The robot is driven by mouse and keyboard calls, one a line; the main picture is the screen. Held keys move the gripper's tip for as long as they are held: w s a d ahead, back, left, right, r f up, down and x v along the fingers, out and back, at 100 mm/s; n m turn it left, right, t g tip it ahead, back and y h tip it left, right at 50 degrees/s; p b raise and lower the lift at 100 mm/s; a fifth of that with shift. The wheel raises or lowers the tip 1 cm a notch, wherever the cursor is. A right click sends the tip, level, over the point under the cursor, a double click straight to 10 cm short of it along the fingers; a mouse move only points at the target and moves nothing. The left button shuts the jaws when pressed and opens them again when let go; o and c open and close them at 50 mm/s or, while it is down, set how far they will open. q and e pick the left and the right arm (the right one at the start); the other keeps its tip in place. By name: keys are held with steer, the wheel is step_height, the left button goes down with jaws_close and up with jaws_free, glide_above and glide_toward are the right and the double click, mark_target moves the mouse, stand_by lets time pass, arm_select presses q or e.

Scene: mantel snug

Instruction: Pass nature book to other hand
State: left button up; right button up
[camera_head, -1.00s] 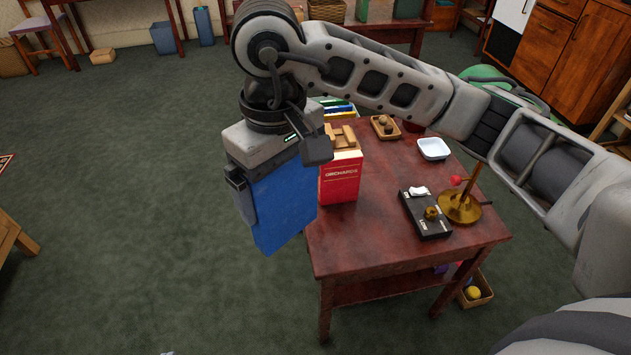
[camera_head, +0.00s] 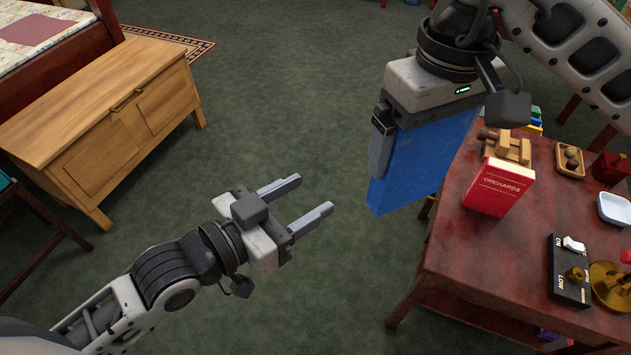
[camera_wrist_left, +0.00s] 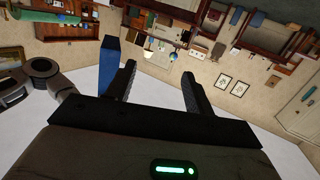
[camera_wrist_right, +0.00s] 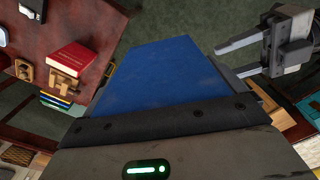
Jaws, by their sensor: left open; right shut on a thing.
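A blue book (camera_head: 425,160) hangs below my right gripper (camera_head: 432,115), which is shut on its upper edge. No title can be read on it. The book is clear of the table, at its left, and fills the middle of the right wrist view (camera_wrist_right: 165,75). My left gripper (camera_head: 317,196) is open and empty, its fingers pointing toward the book with a gap between. It also shows in the right wrist view (camera_wrist_right: 230,60). In the left wrist view the book (camera_wrist_left: 108,68) appears just left of the left finger, not between the fingers.
A dark red table (camera_head: 500,255) at right bears a red book marked ORCHARDS (camera_head: 498,187), a wooden puzzle (camera_head: 508,147), a black switch box (camera_head: 569,270) and a white dish (camera_head: 615,208). A wooden chest (camera_head: 105,110) stands at left. The green carpet between is clear.

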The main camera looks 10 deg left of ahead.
mark_target(408, 159)
arm_select(q)
steer(key=s+d+r+m+g+h, duration=0.3)
steer(key=s+r+m+h, duration=0.15)
steer(key=r, duration=0.45)
steer(key=x, duration=1.2)
steer(key=shift+w+a, duration=0.1)
steer(key=shift+w, duration=0.05)
steer(key=shift+c, duration=0.3)
steer(key=c, duration=1)
jaws_close()
arm_select(e)
steer(key=o, duration=0.8)
steer(key=shift+r, duration=0.1)
